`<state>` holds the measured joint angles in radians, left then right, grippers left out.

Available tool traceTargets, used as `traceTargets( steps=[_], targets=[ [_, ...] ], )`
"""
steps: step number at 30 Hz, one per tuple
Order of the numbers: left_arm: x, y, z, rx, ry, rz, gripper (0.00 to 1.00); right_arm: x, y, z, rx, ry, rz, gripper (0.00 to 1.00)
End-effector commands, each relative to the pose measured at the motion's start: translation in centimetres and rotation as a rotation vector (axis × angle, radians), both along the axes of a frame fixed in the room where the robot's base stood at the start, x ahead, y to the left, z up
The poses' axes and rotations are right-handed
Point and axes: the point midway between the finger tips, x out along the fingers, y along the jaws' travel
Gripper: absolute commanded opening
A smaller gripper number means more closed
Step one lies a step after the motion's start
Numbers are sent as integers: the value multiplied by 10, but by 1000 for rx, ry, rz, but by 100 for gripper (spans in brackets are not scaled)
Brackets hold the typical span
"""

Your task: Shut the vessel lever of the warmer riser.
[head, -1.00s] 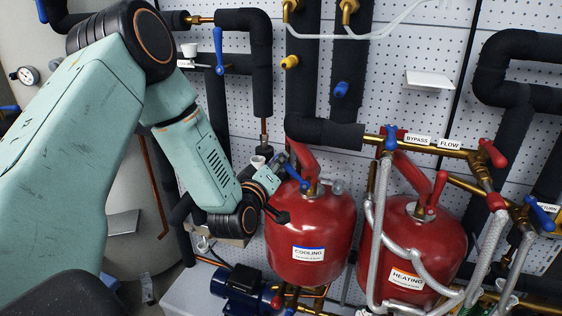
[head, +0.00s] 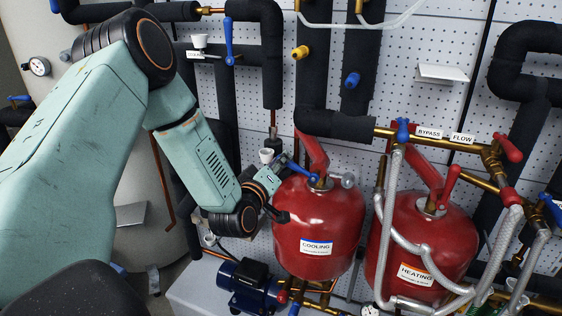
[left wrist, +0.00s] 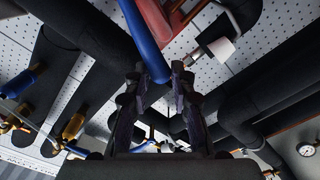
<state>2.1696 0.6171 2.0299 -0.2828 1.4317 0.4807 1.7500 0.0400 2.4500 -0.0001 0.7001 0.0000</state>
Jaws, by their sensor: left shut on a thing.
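Two red vessels stand side by side, one labelled COOLING (head: 318,225) and one labelled HEATING (head: 405,245). A blue lever (head: 301,171) sits on top of the COOLING vessel and points up and left toward my left gripper (head: 284,163). In the left wrist view the blue lever (left wrist: 143,38) runs down between the two fingers of my left gripper (left wrist: 156,75), which is shut on it. The fingertips are small and partly hidden in the head view. A red lever (head: 448,186) stands tilted on top of the HEATING vessel. My right gripper is out of view.
Black insulated pipes (head: 333,122) and brass pipe with BYPASS and FLOW tags (head: 443,138) run close above the vessels. A blue bypass lever (head: 402,131) and braided hoses (head: 390,205) are near.

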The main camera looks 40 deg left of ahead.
Motion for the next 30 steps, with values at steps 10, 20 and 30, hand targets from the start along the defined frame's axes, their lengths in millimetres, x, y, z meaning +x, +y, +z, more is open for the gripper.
traceTargets(
  steps=[10,20,30],
  targets=[
    [-1,1,-4,0,7,1,6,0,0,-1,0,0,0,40],
    [-2,4,-21,0,9,1,8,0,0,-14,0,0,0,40],
    [-3,5,-34,1,10,-4,10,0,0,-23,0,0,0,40]
  ],
)
